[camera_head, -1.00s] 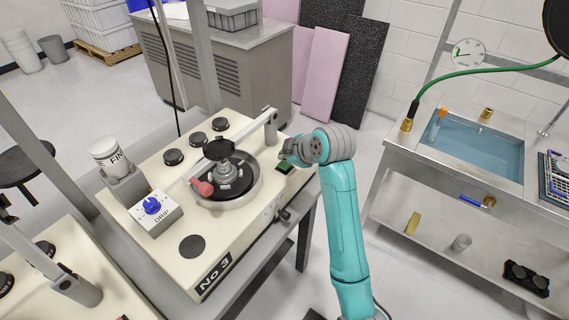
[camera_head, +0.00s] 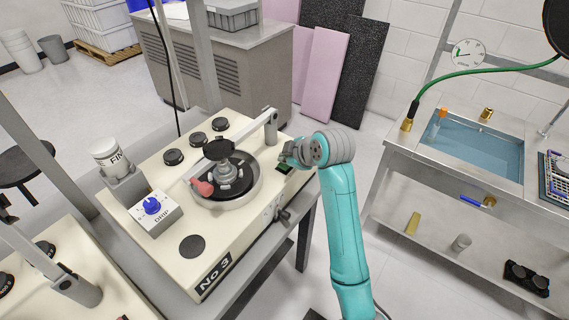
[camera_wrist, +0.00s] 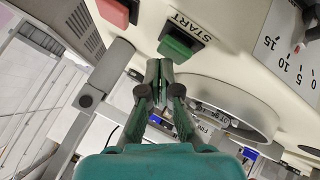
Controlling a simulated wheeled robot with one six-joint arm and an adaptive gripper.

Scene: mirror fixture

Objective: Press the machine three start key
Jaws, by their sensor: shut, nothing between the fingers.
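The machine marked No 3 (camera_head: 178,262) is a cream bench unit with a round lapping plate. Its green start key (camera_head: 284,168) is on the side near my arm. In the wrist view the green key (camera_wrist: 178,46) sits in a dark surround beside the word START. My gripper (camera_head: 286,157) is shut and empty beside the key. In the wrist view my fingertips (camera_wrist: 160,66) are together, just below the key in the picture. I cannot tell whether they touch it.
A red key (camera_wrist: 116,12) is left of the green one in the wrist view. A blue dial box (camera_head: 155,213) stands at the machine's near left. A sink bench (camera_head: 410,150) is at the right.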

